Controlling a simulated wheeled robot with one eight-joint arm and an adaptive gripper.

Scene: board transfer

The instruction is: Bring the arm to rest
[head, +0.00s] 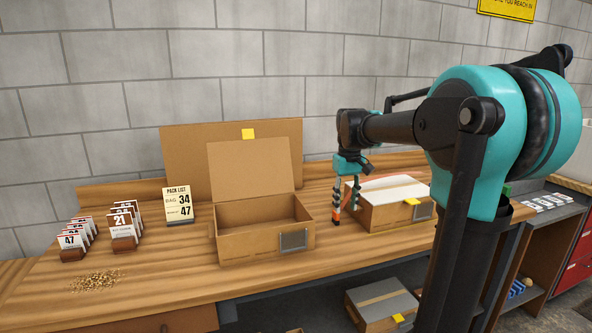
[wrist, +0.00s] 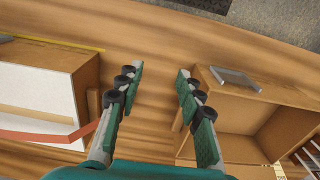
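My gripper (head: 345,200) hangs fingers-down above the wooden bench, between the open cardboard box and the second box to its right. In the wrist view my gripper (wrist: 160,82) has its two green fingers apart, with only bare bench between them. It is open and empty. My teal and black arm reaches in from the right of the head view and hides part of the bench and wall.
The open, empty-looking cardboard box (head: 262,238) stands left of my gripper. The second box (head: 385,215) stands close on the right. A pack list sign (head: 178,205), numbered cards (head: 122,230) and spilled grains (head: 95,281) are further left. Another box (head: 382,302) sits below the bench.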

